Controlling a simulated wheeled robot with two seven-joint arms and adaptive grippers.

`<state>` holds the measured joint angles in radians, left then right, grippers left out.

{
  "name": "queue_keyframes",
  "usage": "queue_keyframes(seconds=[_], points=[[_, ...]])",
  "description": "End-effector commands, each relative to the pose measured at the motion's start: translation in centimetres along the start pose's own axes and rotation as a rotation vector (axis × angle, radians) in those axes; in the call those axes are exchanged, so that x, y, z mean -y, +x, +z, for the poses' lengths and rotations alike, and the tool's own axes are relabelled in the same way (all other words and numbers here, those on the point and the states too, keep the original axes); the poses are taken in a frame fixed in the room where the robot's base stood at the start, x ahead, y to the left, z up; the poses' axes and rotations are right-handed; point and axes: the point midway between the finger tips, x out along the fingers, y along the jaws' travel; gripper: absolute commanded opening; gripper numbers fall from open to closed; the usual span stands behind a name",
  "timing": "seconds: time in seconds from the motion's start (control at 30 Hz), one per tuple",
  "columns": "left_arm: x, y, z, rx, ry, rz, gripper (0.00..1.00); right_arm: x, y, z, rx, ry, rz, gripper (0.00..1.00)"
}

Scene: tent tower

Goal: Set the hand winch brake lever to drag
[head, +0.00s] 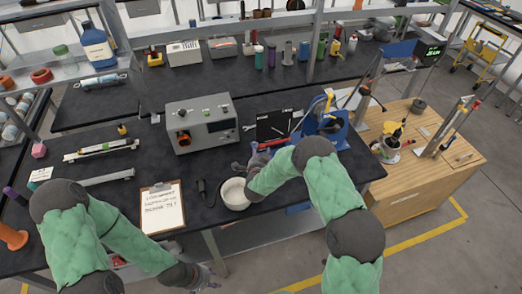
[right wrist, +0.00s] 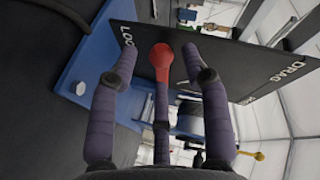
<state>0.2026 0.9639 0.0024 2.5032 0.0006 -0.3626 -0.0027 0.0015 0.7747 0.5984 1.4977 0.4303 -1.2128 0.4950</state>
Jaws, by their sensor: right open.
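The winch's black plate (right wrist: 235,65) carries the word LOCK at its left and DRAG at its right in the right wrist view. The red-knobbed brake lever (right wrist: 161,60) stands nearer LOCK than DRAG. My right gripper (right wrist: 158,42) is open, with purple fingers on either side of the red knob; contact is not clear. In the head view the blue hand winch (head: 328,124) and its black plate (head: 274,125) are on the dark bench, with my right gripper (head: 243,168) just in front. My left gripper (head: 203,279) is low at the bench's front, its fingers too small to read.
A grey control box (head: 202,124) stands left of the winch. A wooden-topped cabinet (head: 440,160) stands at the right.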

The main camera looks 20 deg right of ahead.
Motion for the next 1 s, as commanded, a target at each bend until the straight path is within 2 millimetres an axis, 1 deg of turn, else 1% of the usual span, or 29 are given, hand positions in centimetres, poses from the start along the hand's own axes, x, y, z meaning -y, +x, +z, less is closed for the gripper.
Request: queue_keyframes(seconds=[0.1, 0.2, 0.5, 0.53, 0.57, 0.6, 0.67, 0.7, 1.0], points=[[0.0, 0.1, 0.0, 0.000, 0.000, 0.000, 0.40, 0.0, 1.1, 0.0, -0.001, 0.000, 0.000, 0.47], [0.0, 0.1, 0.0, 0.000, 0.000, 0.000, 0.40, 0.0, 1.6, 0.0, 0.000, 0.000, 0.000, 0.47], [0.0, 0.1, 0.0, 0.000, 0.000, 0.000, 0.40, 0.0, 1.8, 0.0, 0.001, 0.000, 0.000, 0.47], [0.0, 0.1, 0.0, 0.000, 0.000, 0.000, 0.40, 0.0, 1.8, 0.0, 0.001, 0.000, 0.000, 0.42], [0.0, 0.1, 0.0, 0.000, 0.000, 0.000, 0.40, 0.0, 1.8, 0.0, 0.001, 0.000, 0.000, 0.33], [0.0, 0.1, 0.0, 0.000, 0.000, 0.000, 0.40, 0.0, 1.8, 0.0, 0.001, 0.000, 0.000, 0.22], [0.0, 0.1, 0.0, 0.000, 0.000, 0.000, 0.40, 0.0, 1.8, 0.0, 0.001, 0.000, 0.000, 0.05], [0.0, 0.1, 0.0, 0.000, 0.000, 0.000, 0.40, 0.0, 1.8, 0.1, 0.001, 0.000, -0.001, 0.00], [0.0, 0.1, 0.0, 0.000, 0.000, 0.000, 0.40, 0.3, 1.7, 0.0, 0.008, 0.011, 0.000, 0.00]])
